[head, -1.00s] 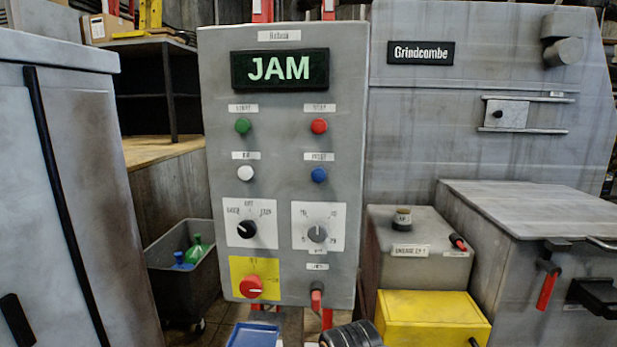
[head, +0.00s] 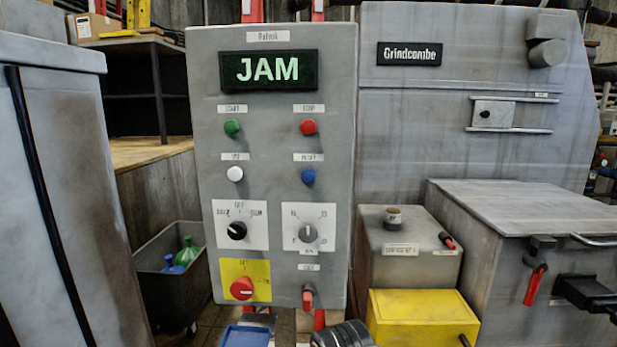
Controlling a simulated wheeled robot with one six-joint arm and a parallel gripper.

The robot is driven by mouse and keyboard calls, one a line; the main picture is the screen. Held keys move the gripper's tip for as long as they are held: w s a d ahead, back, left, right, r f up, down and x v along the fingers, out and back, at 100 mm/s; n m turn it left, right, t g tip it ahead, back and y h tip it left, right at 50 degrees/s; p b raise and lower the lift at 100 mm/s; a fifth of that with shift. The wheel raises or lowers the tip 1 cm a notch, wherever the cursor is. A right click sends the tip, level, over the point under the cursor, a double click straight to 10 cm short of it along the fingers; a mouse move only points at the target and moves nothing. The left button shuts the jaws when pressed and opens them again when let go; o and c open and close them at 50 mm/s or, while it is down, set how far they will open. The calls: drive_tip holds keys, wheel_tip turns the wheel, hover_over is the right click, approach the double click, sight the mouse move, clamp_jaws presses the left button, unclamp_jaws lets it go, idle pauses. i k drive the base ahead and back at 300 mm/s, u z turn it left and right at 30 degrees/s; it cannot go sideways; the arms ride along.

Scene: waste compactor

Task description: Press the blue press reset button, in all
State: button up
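The blue reset button (head: 308,175) is on the right side of the grey control panel (head: 205,120), under a small label and below the red stop button (head: 308,127). The white button (head: 235,174) is level with it on the left, and the green start button (head: 232,127) is above that. The panel's display (head: 268,70) reads JAM in green. A dark ribbed rounded part shows at the bottom edge, just below the panel; I cannot make out any gripper fingers there. Nothing covers the blue button.
Two rotary knobs, a red knob on a yellow plate (head: 260,268) and a red-tipped switch (head: 307,297) sit lower on the panel. A yellow box (head: 420,312) and grey machine stand right. A grey cabinet (head: 70,190) and dark bin (head: 165,305) stand left.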

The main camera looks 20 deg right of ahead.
sight(307, 175)
drive_tip(key=z, duration=1.6)
drive_tip(key=k, duration=1.1)
drive_tip(key=u, duration=1.15)
drive_tip(key=i, duration=0.5)
drive_tip(key=u, duration=0.05)
